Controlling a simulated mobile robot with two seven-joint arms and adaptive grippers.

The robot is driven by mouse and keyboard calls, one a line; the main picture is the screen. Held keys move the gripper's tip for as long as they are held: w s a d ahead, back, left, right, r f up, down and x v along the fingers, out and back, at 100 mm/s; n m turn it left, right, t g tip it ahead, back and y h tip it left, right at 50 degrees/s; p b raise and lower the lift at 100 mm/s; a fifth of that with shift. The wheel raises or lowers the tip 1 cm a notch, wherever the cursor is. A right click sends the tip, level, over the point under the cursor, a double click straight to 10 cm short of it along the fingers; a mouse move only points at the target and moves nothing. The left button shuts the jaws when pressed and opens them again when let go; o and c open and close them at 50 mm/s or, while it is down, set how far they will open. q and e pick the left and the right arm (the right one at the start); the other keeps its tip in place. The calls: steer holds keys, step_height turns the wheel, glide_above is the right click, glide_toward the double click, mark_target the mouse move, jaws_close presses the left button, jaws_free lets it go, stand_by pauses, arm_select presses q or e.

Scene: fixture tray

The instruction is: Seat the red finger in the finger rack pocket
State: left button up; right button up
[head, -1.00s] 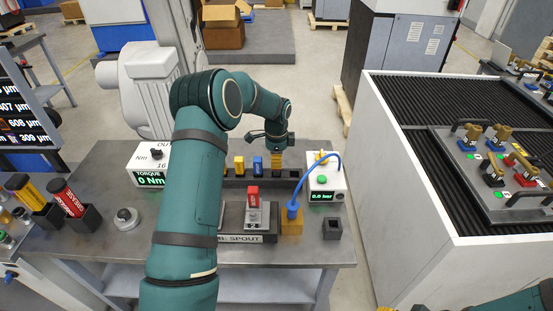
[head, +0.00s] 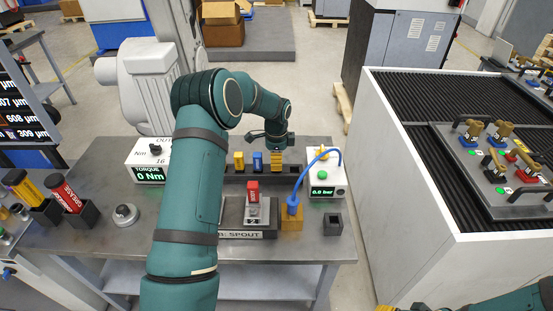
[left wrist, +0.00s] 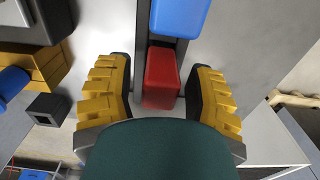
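The red finger (left wrist: 160,78) stands in line with the blue finger (left wrist: 180,15) along the dark finger rack in the left wrist view. In the head view the rack (head: 234,179) runs across the back of the bench, with the blue finger (head: 258,161) and a yellow finger (head: 239,161) in it. My left gripper (head: 277,162) is over the rack, right of the blue finger, and hides the red finger there. Its yellow jaws (left wrist: 160,95) are open on either side of the red finger, with gaps visible. How deep the red finger sits cannot be told. My right gripper (head: 410,308) is cut off at the bottom edge.
A gauge box (head: 327,180) with a blue hose stands right of the rack. In front are a yellow block (head: 292,222), a small dark socket (head: 333,225) and the spout fixture (head: 240,234) holding a red-topped part (head: 253,187). A torque box (head: 148,172) stands left.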

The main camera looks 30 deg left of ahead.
arm_select(q)
step_height(320, 180, up, 12)
steer(key=shift+r, duration=0.1)
stand_by(0.6)
stand_by(0.4)
